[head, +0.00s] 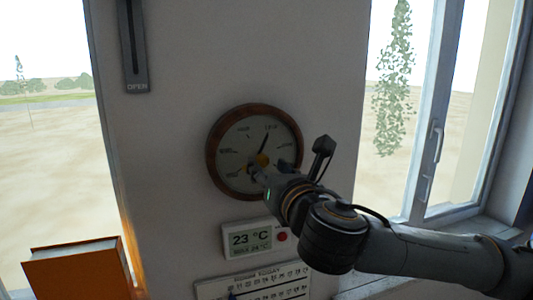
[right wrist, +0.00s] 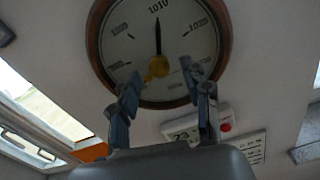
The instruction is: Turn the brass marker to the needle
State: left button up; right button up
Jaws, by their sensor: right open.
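The round dial (head: 240,140) has a brown wooden rim and hangs on the wall; it also shows in the right wrist view (right wrist: 185,40). Its dark needle (head: 266,141) points up and slightly right in the head view; in the right wrist view the needle (right wrist: 158,36) points up near 1010. A brass knob (head: 262,159) sits at the dial's centre, clearer in the right wrist view (right wrist: 158,66). My left gripper is out of view.
A digital thermometer (head: 248,239) with a red button and a calendar (head: 262,284) are on the wall below. An orange book-like box (head: 78,272) stands at lower left. An open window (head: 440,130) is at right, and a slotted "OPEN" strip (head: 133,50) is upper left.

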jog(key=shift+x, duration=1)
jog(key=shift+s, duration=0.1)
jog(key=shift+c, duration=0.2)
grip_shut()
